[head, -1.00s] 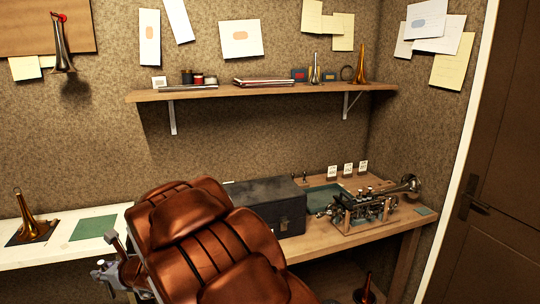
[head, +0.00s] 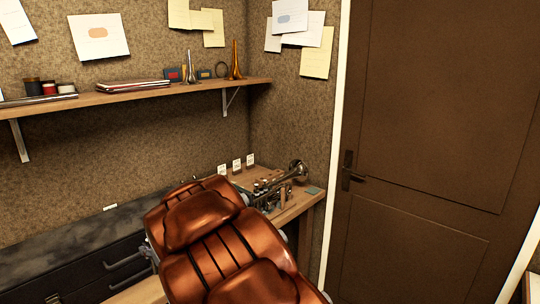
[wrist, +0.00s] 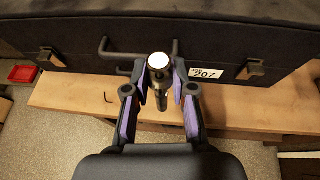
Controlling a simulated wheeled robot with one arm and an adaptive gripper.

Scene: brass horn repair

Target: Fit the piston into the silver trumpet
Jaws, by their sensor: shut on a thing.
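In the wrist view, my gripper (wrist: 162,84) is shut on the piston (wrist: 158,66). The piston's round pale top faces the camera, and its dark body extends down between the fingers. The silver trumpet (head: 292,174) lies on the right end of the bench in the head view, its bell pointing right. My copper-coloured arm hides the trumpet's left part. My gripper and the piston do not show in the head view. The trumpet does not show in the wrist view.
A long dark case (head: 60,258) with handles stands on the bench to the left; the wrist view shows its front (wrist: 80,50) close beyond my gripper. Small white cards (head: 237,165) stand behind the trumpet. A wall shelf (head: 150,92) hangs above. A brown door (head: 440,110) is at right.

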